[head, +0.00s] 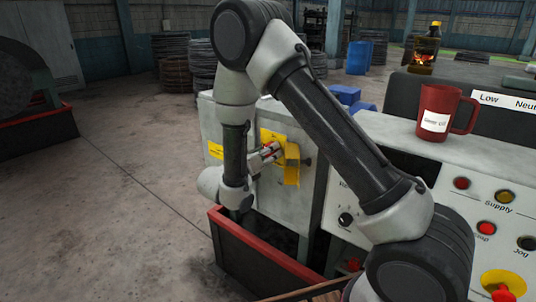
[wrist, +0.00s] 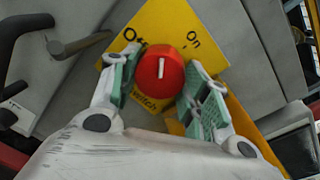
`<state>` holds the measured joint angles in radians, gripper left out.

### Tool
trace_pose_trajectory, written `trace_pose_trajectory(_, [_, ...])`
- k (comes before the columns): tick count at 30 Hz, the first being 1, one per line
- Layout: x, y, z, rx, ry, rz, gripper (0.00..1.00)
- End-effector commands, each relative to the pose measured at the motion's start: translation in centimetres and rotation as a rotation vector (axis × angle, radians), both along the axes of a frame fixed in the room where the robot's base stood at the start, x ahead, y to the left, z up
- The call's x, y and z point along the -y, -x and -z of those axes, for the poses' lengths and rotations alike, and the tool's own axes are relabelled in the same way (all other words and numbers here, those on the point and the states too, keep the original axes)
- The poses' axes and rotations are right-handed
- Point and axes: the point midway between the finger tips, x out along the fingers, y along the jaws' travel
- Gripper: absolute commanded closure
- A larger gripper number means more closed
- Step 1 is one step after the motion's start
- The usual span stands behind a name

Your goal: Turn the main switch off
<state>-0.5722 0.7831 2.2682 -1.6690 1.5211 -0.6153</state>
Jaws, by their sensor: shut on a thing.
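The main switch is a red round knob (wrist: 158,72) with a white line, on a yellow plate (wrist: 163,22) in the wrist view. The plate reads "On" at upper right, "Switch" below, and a partly covered "Of..." at upper left. The white line runs nearly straight up and down in the picture, pointing between the two labels. My gripper (wrist: 160,82) is shut on the knob, with one green-padded finger on each side. In the head view my gripper (head: 266,157) reaches the yellow plate (head: 291,172) on the grey cabinet; the knob is mostly hidden there.
A red-rimmed bin (head: 262,252) stands below the switch. A dark lever handle (wrist: 80,43) is left of the plate. The floor at left is open.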

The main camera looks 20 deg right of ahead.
Motion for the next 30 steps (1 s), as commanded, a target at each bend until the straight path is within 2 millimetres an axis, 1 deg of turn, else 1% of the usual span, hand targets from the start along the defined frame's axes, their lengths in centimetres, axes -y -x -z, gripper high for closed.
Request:
trace_pose_trajectory(18, [-0.04, 0.03, -0.2, -0.459, 0.333, -0.002, 0.78])
trace_pose_trajectory(24, [-0.03, 0.03, -0.25, -0.574, 0.415, -0.001, 0.78])
trace_pose_trajectory(30, [-0.04, 0.01, -0.28, -0.65, 0.471, -0.002, 0.78])
